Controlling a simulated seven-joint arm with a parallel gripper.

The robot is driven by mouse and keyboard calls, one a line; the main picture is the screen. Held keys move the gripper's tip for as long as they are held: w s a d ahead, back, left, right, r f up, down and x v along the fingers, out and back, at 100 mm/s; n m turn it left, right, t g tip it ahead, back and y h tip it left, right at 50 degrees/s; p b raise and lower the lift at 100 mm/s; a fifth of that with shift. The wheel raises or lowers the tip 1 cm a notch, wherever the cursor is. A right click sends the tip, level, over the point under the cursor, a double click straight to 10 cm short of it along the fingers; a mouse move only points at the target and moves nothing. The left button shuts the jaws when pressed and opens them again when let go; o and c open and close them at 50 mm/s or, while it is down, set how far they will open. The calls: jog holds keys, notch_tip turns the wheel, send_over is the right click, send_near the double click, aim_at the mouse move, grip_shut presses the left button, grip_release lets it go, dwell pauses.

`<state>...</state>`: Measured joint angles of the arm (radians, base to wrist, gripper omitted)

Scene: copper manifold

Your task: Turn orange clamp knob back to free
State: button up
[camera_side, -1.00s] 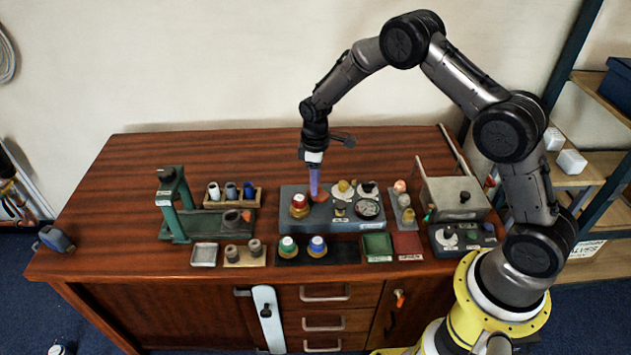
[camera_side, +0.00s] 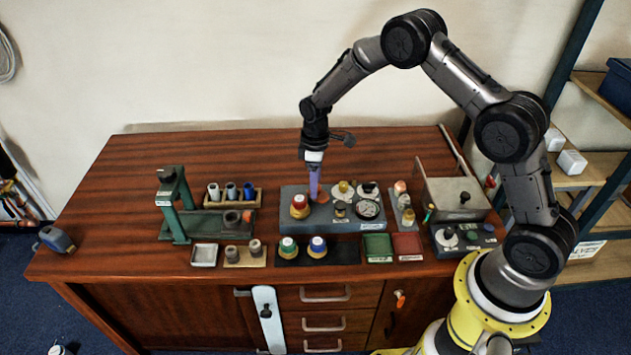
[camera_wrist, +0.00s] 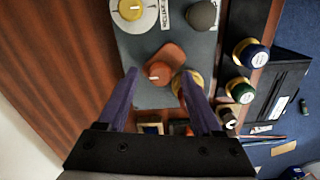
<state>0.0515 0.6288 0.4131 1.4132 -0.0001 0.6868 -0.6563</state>
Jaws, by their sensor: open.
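The orange clamp knob (camera_wrist: 159,73) has a round cap on a broader orange lobe. It sits on the grey manifold block (camera_wrist: 145,95) and shows in the side view (camera_side: 323,199), partly behind my gripper. My gripper (camera_wrist: 157,82), with two purple fingers, is open. In the wrist view its fingers lie to either side of the knob's cap; I cannot tell whether they touch it. In the side view my gripper (camera_side: 314,190) points down at the knob from above.
A red-and-white capped fitting with a gold base (camera_side: 299,206) stands close left of the knob; its gold base (camera_wrist: 187,83) is beside my right finger. Bare wood lies behind.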

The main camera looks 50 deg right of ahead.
notch_tip(320, 180, up, 14)
jog(key=shift+f, duration=0.2)
dwell(0.4)
notch_tip(320, 180, up, 11)
jog(key=s+t, duration=0.2)
jog(key=s+a+r+m+t, duration=0.1)
jog(key=s+a+r+t, duration=0.15)
jog(key=s+r, duration=0.85)
jog(key=s+f+m, duration=0.3)
jog(key=s, duration=0.6)
jog(key=s+f+m+t, duration=0.1)
jog(key=s+f+m, duration=0.2)
jog(key=s, duration=0.7)
jog(key=shift+s+f, duration=0.2)
jog(key=shift+f, duration=0.55)
